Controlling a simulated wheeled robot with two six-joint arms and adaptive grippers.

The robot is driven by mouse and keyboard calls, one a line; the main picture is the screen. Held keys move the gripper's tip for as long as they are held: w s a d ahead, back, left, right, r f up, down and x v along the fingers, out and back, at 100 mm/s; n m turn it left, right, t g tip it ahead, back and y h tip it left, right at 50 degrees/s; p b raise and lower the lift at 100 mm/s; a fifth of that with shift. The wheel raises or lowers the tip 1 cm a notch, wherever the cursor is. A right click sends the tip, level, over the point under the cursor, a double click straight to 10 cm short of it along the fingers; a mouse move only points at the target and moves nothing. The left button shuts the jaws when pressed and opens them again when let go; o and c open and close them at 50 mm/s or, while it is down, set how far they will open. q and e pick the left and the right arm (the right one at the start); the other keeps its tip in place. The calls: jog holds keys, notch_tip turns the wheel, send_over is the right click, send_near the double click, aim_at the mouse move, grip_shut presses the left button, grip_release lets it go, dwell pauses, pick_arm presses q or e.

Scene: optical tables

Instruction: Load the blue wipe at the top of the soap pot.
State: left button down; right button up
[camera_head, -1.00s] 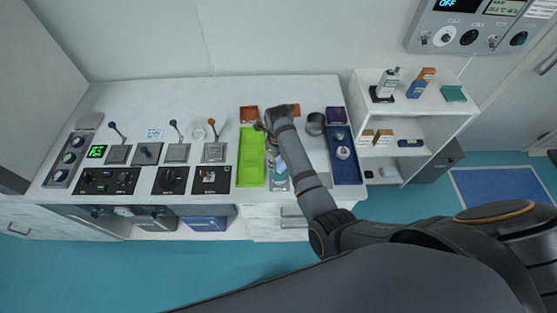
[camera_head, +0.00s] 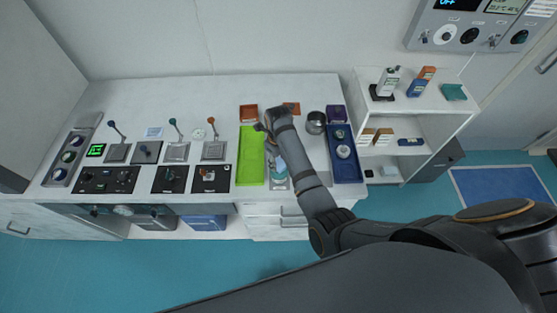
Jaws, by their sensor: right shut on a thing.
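My right gripper (camera_head: 263,127) is over the back end of the lime-green tray (camera_head: 250,168), just in front of the orange-brown tray (camera_head: 248,112). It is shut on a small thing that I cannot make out. A metal pot (camera_head: 316,124), perhaps the soap pot, stands upright to the right of my right wrist. A pale blue thing (camera_head: 278,168) shows partly behind my right forearm; I cannot tell whether it is the blue wipe. My left gripper is not in view.
A dark blue tray (camera_head: 346,170) holding a pale round item stands at the bench's right. Levers and switch panels (camera_head: 112,180) fill the left. A white shelf (camera_head: 402,118) with bottles and a teal item (camera_head: 453,93) stands at right.

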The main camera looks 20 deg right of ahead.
aim_at(278, 163)
jog(key=shift+f, duration=0.5)
dwell(0.6)
jog(key=shift+r+p, duration=0.35)
jog(key=shift+r, duration=2.85)
jog(key=shift+a+r, duration=0.1)
jog(key=shift+r, duration=0.3)
jog(key=shift+f, duration=0.1)
